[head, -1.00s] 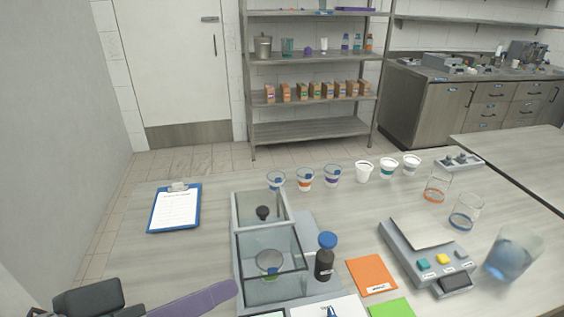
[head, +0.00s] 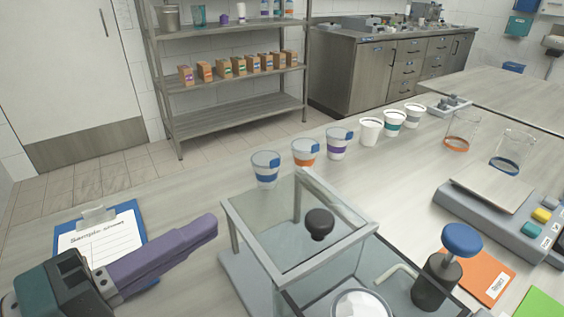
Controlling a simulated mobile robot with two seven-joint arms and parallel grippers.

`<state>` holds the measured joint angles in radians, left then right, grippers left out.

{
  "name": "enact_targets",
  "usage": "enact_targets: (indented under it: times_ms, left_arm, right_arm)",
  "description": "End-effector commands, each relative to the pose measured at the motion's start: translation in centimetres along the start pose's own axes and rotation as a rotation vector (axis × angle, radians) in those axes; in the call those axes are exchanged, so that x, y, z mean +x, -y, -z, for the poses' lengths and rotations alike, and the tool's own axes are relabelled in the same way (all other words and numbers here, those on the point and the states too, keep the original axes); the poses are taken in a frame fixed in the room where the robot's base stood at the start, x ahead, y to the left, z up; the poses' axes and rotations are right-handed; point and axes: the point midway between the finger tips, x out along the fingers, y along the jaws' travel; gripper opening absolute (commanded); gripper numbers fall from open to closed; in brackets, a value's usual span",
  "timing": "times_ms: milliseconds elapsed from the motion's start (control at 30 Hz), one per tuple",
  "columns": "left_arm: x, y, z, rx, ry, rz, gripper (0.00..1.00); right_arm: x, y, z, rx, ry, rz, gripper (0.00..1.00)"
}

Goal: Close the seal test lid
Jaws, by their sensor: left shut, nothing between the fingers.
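The seal test box stands at the lower middle, with clear walls and grey edges (head: 245,249). Its clear lid has a black knob (head: 319,224) and lies toward the back part of the box. A cup with a pale top (head: 362,305) sits in the front part, cut off by the bottom edge; whether the lid covers any of it I cannot tell. My left gripper (head: 210,229) has purple fingers and is shut and empty. It is left of the box, apart from the knob, pointing right. My right gripper is not in view.
A clipboard (head: 101,246) lies under my left arm. A scale (head: 491,187) and an orange card (head: 487,277) are at the right.

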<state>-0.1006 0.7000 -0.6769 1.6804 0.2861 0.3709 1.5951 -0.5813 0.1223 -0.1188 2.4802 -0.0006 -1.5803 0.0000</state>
Motion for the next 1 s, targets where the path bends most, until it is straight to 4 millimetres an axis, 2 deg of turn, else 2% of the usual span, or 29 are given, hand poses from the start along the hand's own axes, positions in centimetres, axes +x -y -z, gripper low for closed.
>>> enact_targets:
  times_ms: [100, 333, 400, 600, 1000]
  left_arm:
    - [2.8, -0.2, 0.1, 0.001, -0.001, -0.005, 0.0]
    - [7.5, -0.1, 0.0, 0.002, -0.001, -0.003, 0.0]
    - [7.5, -0.1, -1.4, -0.006, 0.0, 0.002, 0.0]
    - [8.0, -0.1, -3.5, -0.001, -0.001, 0.001, 0.0]
    - [8.0, 0.1, -3.9, 0.002, -0.001, 0.002, 0.0]
  right_arm:
    - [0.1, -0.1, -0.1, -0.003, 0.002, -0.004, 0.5]
    - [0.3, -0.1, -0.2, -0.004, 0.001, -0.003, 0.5]
    - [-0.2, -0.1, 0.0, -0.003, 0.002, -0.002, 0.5]
    - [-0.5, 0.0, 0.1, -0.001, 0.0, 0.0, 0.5]
    - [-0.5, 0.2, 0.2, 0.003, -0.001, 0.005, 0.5]
